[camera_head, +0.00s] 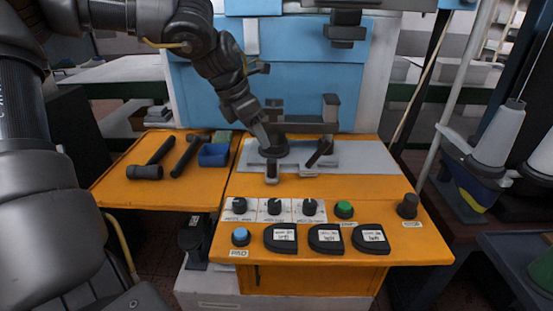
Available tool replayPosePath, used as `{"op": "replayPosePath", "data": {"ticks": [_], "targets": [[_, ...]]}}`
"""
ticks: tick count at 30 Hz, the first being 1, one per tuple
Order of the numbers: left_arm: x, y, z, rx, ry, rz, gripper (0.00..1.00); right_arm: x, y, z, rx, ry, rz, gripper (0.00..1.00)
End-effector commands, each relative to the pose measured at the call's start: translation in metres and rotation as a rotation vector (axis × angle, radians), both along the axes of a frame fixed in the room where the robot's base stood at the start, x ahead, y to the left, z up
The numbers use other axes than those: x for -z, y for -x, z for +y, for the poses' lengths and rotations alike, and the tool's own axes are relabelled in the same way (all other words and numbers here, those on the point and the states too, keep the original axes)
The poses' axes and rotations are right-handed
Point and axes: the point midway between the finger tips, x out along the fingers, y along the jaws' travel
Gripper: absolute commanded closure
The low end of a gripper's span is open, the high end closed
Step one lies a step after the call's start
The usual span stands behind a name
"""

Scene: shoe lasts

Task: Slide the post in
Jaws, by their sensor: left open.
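My left gripper (270,152) reaches down from the upper left over the grey metal plate (365,158) in the middle of the orange bench. It is open, and its dark fingers blend with the dark round fitting around them. A dark post-like piece (319,152) stands tilted on the plate just right of the gripper, apart from it. A dark bracket (331,108) with an upright end sits behind, near the blue machine front. I cannot tell which dark part is the post or where its hole is. My right gripper is not in view.
Two dark hammers (146,171) and a blue bin (214,155) lie on the left orange shelf. The front panel holds several knobs, a green button (344,209), a blue button (240,236) and black labelled pads (326,238). Thread cones (499,134) stand at the right. The plate's right part is clear.

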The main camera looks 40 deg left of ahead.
Motion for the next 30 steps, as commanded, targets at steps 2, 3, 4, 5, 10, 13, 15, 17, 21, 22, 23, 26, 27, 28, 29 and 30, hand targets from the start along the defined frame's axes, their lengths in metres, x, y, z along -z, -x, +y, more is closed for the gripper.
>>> {"op": "replayPosePath", "data": {"ticks": [2, 3, 4, 5, 10, 13, 15, 17, 21, 22, 23, 26, 27, 28, 29, 30], "targets": [[0.01, -0.003, -0.002, 0.001, 0.001, 0.005, 0.54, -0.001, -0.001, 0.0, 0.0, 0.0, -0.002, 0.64], [0.015, -0.005, -0.002, 0.001, 0.001, 0.004, 0.54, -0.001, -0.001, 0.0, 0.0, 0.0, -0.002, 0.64], [0.02, -0.006, -0.003, 0.002, 0.002, 0.005, 0.54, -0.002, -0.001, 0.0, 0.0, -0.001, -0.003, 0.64], [0.026, -0.008, -0.004, 0.0, 0.001, 0.005, 0.54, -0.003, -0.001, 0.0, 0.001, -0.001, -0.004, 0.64], [0.056, -0.019, -0.007, -0.003, 0.002, 0.005, 0.54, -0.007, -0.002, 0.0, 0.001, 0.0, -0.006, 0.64], [0.071, -0.025, -0.01, -0.004, 0.001, 0.004, 0.54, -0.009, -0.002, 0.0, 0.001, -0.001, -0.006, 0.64], [0.08, -0.028, -0.011, -0.005, 0.001, 0.003, 0.54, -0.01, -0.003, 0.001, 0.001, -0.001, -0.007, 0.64], [0.086, -0.031, -0.012, -0.004, 0.002, 0.003, 0.54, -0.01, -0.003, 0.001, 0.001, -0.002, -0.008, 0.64], [0.094, -0.034, -0.013, -0.005, 0.002, 0.0, 0.54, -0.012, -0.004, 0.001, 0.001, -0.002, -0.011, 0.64], [0.095, -0.035, -0.013, -0.005, 0.002, 0.0, 0.54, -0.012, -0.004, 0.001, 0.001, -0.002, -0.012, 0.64], [0.096, -0.035, -0.013, -0.005, 0.001, -0.001, 0.54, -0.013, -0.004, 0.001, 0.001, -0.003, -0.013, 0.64], [0.096, -0.035, -0.014, -0.005, 0.002, -0.001, 0.54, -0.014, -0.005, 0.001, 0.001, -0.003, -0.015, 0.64], [0.096, -0.035, -0.014, -0.005, 0.002, -0.001, 0.54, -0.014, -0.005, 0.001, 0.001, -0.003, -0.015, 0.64], [0.096, -0.035, -0.013, -0.005, 0.002, -0.001, 0.54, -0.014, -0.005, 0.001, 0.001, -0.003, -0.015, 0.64], [0.096, -0.035, -0.013, -0.005, 0.002, -0.001, 0.54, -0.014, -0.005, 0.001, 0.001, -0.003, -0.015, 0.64], [0.096, -0.035, -0.013, -0.005, 0.002, -0.001, 0.54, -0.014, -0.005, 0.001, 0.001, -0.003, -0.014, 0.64]]}}
